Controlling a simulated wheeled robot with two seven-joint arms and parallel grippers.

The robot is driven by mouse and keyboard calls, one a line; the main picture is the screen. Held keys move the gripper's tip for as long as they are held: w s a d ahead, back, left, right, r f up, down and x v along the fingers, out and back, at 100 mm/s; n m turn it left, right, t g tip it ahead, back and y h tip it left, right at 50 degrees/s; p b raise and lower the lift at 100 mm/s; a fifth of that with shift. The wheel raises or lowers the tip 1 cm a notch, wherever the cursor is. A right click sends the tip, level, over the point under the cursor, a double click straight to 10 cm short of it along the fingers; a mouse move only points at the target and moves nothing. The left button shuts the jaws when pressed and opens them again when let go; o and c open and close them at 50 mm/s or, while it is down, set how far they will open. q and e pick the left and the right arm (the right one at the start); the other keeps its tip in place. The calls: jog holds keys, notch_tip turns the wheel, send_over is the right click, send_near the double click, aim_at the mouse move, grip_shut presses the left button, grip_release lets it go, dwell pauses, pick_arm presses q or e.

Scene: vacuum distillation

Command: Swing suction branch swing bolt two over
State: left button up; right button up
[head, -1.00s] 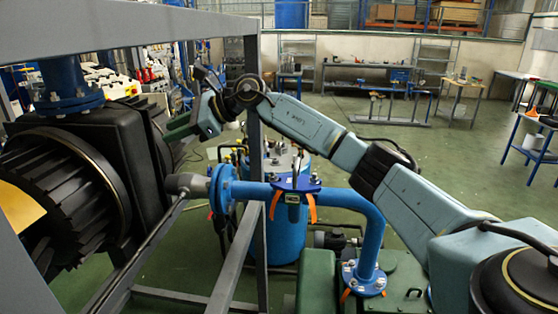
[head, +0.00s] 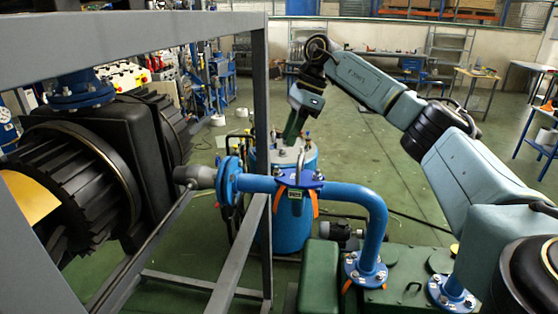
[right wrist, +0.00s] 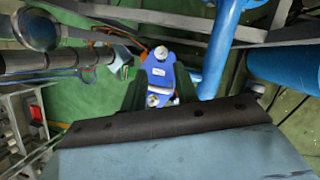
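The suction branch is a blue pipe (head: 335,193) that runs right from a round flange and bends down to a green base. A blue clamp plate (head: 298,182) with silver bolt parts and orange straps sits on the pipe. It also shows in the right wrist view (right wrist: 158,72), with silver bolt heads at its far and near ends. I cannot tell which one is swing bolt two. My right gripper (head: 291,134) points down, beyond the plate in the head view. In the right wrist view its dark fingers are apart, with the plate visible between them; contact is unclear. My left gripper is out of view.
A blue tank (head: 292,215) with fittings on top stands behind the pipe. Grey frame bars (head: 259,120) and a black finned machine (head: 70,185) fill the left. The green base (head: 405,283) lies at the lower right. Open green floor lies behind the tank.

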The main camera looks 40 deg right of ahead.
aim_at(278, 170)
jog(key=p+x, duration=0.1)
jog(key=x, duration=0.7)
jog(key=shift+f, duration=0.15)
grip_shut()
jog(key=b, duration=0.1)
jog(key=s+t+b, duration=0.1)
jog(key=b, duration=0.1)
jog(key=shift+d+f+y, duration=0.25)
jog(key=shift+d+y, duration=0.1)
jog(key=shift+y, duration=0.05)
jog(key=shift+b, duration=0.3)
jog(key=shift+r+t+y, duration=0.3)
jog(key=shift+t, duration=0.1)
